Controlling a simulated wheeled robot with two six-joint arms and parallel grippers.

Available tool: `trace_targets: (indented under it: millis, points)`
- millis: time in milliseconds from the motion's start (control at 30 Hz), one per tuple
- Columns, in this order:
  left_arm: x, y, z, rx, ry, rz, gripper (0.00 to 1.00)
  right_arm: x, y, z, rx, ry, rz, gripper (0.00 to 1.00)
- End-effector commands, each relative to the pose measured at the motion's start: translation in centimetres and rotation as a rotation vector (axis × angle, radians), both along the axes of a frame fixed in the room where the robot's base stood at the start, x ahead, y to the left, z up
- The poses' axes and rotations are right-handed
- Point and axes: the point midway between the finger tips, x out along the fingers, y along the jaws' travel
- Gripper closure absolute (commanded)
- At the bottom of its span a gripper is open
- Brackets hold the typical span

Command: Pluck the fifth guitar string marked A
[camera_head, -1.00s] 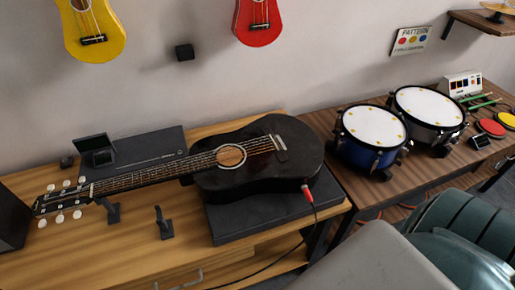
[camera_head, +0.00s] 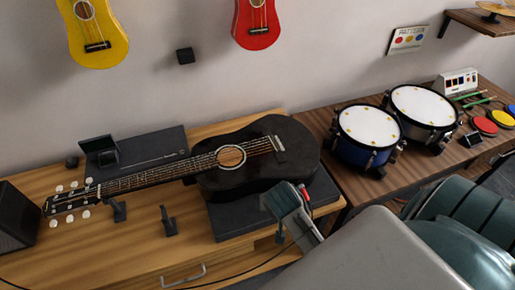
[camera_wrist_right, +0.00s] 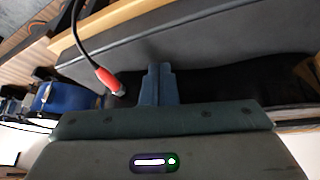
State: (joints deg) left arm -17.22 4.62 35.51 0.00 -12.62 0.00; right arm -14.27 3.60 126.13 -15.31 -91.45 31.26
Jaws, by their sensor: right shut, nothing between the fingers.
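A black acoustic guitar (camera_head: 255,178) lies on its back on a dark flat case on the wooden table, its neck pointing left. Its strings (camera_head: 205,163) run along the neck and over the sound hole to the bridge; no letter mark can be read and single strings are hard to tell apart. My right gripper (camera_head: 288,200) is in front of the guitar's lower right edge, off the strings. In the right wrist view its fingers (camera_wrist_right: 158,72) are shut with nothing between them, in front of the dark guitar body. My left gripper is not in view.
A red cable plug (camera_wrist_right: 108,80) sits at the guitar's edge close to my right fingers. Small black stands (camera_head: 168,222) are below the neck. A dark case (camera_head: 150,149) is behind it. Drums (camera_head: 368,135) stand on the right table.

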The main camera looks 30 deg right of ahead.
Motion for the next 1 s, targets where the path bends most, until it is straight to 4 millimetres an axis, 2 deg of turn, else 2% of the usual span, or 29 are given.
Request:
trace_targets:
  millis: [33,67,267,400,533,700,1000]
  points:
    - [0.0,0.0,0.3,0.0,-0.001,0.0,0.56,1.3,-0.3,2.2,0.003,-0.047,-0.086,1.0]
    - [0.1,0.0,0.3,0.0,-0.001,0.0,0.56,2.0,-0.6,3.1,0.006,-0.071,-0.146,1.0]
    - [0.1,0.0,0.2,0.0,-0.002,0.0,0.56,8.0,-2.0,5.8,0.02,-0.225,-0.494,1.0]
    - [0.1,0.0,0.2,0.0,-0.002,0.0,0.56,12.8,-2.9,8.9,0.038,-0.374,-0.762,1.0]
    - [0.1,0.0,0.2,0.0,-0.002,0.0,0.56,16.4,-3.4,12.2,0.061,-0.517,-0.988,1.0]
    - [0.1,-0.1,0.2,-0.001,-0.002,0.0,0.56,18.9,-3.7,14.9,0.083,-0.635,-1.155,1.0]
    - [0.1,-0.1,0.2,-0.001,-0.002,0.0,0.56,19.3,-3.8,15.5,0.088,-0.665,-1.195,1.0]
